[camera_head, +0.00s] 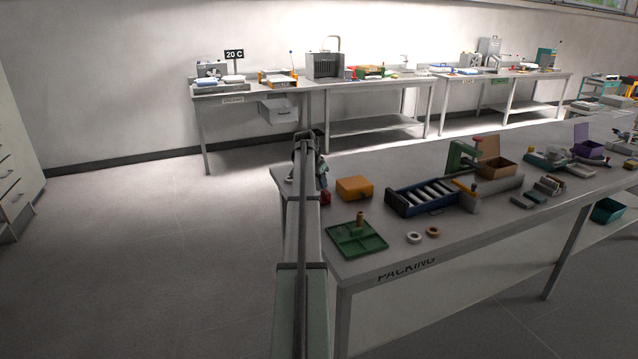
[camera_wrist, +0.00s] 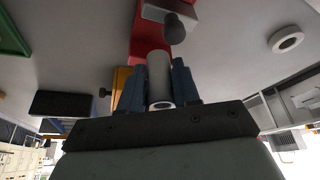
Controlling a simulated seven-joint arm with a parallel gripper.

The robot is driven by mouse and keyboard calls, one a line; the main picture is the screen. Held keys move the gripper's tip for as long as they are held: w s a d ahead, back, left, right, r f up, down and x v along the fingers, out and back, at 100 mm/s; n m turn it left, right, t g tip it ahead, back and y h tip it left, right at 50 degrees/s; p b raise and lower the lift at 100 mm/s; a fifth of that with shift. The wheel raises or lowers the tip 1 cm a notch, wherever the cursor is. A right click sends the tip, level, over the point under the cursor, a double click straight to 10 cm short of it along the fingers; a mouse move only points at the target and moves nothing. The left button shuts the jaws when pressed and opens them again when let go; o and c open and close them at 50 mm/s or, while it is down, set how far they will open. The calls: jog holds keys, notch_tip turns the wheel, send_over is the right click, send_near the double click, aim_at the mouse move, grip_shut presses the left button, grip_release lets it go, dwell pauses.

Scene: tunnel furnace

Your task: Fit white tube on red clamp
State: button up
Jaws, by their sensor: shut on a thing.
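In the wrist view, the white tube (camera_wrist: 158,72) is held between the two blue fingers of my gripper (camera_wrist: 159,88). Its open near end faces the camera. The red clamp (camera_wrist: 139,42) is just beyond the tube's far end, with a grey block and a dark round knob (camera_wrist: 174,28) at its top. The tube's far end overlaps the red in the picture; I cannot tell whether they touch. In the head view, the red clamp (camera_head: 325,198) shows as a small patch beside my arm at the bench's left end. My arm hides the tube there.
An orange box (camera_head: 354,188), a green tray (camera_head: 356,240), a blue roller rack (camera_head: 428,196) and two rings (camera_head: 414,238) are on the packing bench (camera_head: 385,262) right of the clamp. The floor left of the bench is clear.

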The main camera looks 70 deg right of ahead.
jog(key=shift+f, duration=0.85)
dwell(0.3)
jog(key=o, duration=1.1)
jog(key=shift+s, duration=0.1)
jog(key=shift+f, duration=0.1)
jog(key=shift+s, duration=0.1)
jog(key=shift+c, duration=0.4)
